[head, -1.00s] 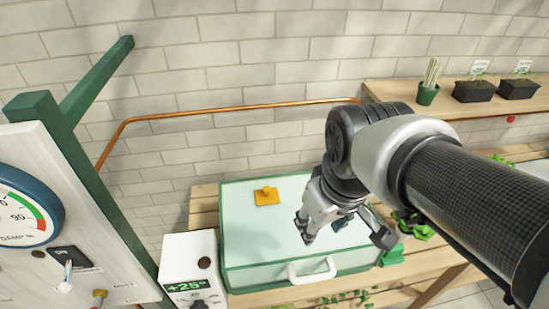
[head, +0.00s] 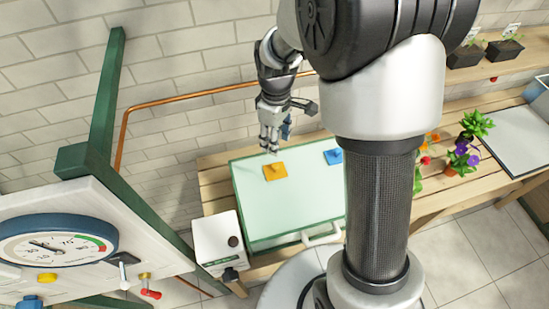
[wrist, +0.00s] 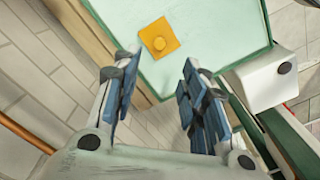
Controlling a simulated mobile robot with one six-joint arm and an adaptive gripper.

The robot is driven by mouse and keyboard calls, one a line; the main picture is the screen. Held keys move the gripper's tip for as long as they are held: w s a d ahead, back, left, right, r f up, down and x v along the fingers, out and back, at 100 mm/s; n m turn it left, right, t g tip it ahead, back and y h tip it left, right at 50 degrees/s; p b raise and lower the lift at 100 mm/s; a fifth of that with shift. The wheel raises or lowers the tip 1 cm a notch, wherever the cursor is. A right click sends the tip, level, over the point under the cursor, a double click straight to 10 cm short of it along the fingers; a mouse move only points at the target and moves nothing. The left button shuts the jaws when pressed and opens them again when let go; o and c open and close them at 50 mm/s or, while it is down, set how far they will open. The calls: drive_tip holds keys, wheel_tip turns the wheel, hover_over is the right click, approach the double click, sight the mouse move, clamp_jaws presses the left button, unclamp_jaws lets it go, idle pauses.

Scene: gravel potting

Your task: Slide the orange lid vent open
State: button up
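The orange lid vent (head: 275,172) is a square plate on the pale lid (head: 305,192) of a green-edged box. In the wrist view the orange vent (wrist: 170,30) shows its round knob, near the lid's edge. My gripper (head: 272,144) hangs fingers-down above the back of the lid, just behind the vent in the head view. In the wrist view my gripper's (wrist: 158,95) fingers are spread with nothing between them, and the vent lies beyond the fingertips, apart from them.
A blue vent (head: 333,156) sits further right on the lid. A white control box (head: 217,243) stands left of the box. A copper pipe (head: 215,91) runs along the wall behind. Potted plants (head: 465,150) stand on the bench at right. A gauge panel (head: 55,245) is at front left.

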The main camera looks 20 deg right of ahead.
sight(275, 165)
wheel_tip(275, 165, down, 12)
drive_tip(key=shift+f+b, duration=0.1)
drive_tip(key=shift+b, duration=0.6)
clamp_jaws()
idle(0.4)
